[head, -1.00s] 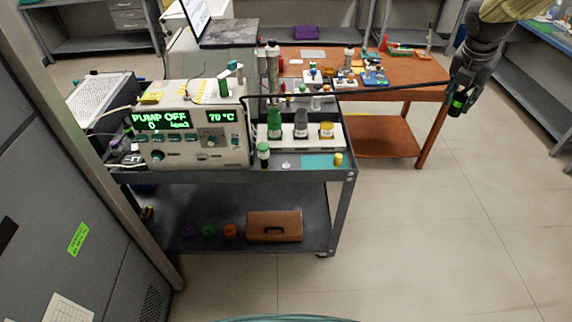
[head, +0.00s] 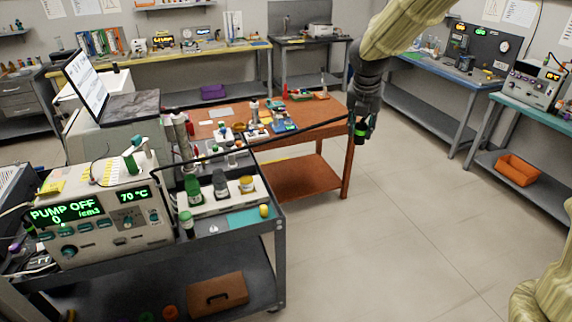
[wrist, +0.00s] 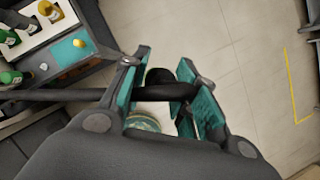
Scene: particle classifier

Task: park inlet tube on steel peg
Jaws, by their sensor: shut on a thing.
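The inlet tube is a long black hose (head: 305,132) running from the pump instrument (head: 100,215) on the cart, over the bottles, to my gripper (head: 361,132). My gripper hangs over open floor, right of the orange-brown table, with its jaws shut on the tube's end. In the wrist view the black tube (wrist: 60,95) crosses between the teal-padded fingers of my gripper (wrist: 163,85), beside a pale and green fitting. A grey metal column (head: 180,130) stands behind the instrument; I cannot tell whether it is the steel peg.
A white rack (head: 222,196) holds green, grey and yellow-capped bottles on the grey cart (head: 281,240). An orange-brown table (head: 320,120) with small lab items stands behind. A blue bench (head: 440,75) is at the back right. The floor (head: 400,230) at right is clear.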

